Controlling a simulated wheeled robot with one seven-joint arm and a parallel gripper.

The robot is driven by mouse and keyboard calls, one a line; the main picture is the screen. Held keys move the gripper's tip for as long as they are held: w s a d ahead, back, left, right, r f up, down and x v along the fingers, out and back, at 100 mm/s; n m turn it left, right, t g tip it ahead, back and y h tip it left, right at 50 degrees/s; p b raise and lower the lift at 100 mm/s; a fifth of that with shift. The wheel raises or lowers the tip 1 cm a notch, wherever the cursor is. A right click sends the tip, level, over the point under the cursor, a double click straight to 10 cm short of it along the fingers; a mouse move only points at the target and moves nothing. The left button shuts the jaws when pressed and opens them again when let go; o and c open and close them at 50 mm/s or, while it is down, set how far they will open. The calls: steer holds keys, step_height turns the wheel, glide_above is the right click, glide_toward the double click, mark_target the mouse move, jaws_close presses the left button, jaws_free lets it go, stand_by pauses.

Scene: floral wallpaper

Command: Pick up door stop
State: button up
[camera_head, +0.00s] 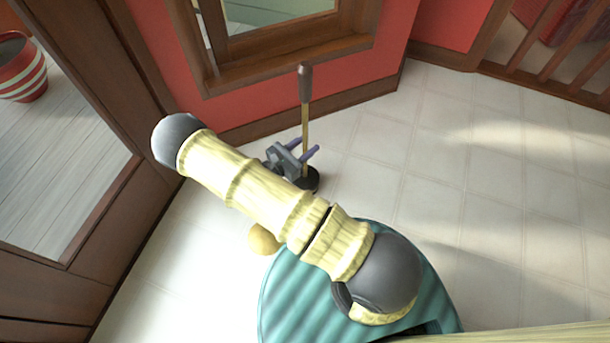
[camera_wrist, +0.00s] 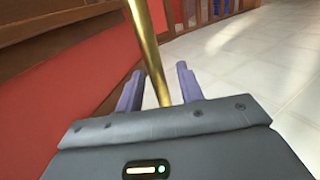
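My gripper (camera_head: 303,155) is low on the shaft, just above the base. In the wrist view the gold shaft (camera_wrist: 146,40) passes between the two purple fingers of my gripper (camera_wrist: 158,78). The fingers are spread, with visible gaps on both sides of the shaft.
A red wall with a wood-framed window (camera_head: 290,65) and brown baseboard is close behind. A wooden door (camera_head: 100,100) with a glass pane is at left, a red-and-white striped pot (camera_head: 22,70) beyond it. A wooden railing (camera_head: 550,65) is upper right. The tiled floor (camera_head: 490,170) at right is clear.

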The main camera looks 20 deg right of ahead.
steer(key=shift+c, duration=0.3)
steer(key=shift+a, duration=0.1)
jaws_close()
stand_by(1.0)
steer(key=shift+r, duration=0.15)
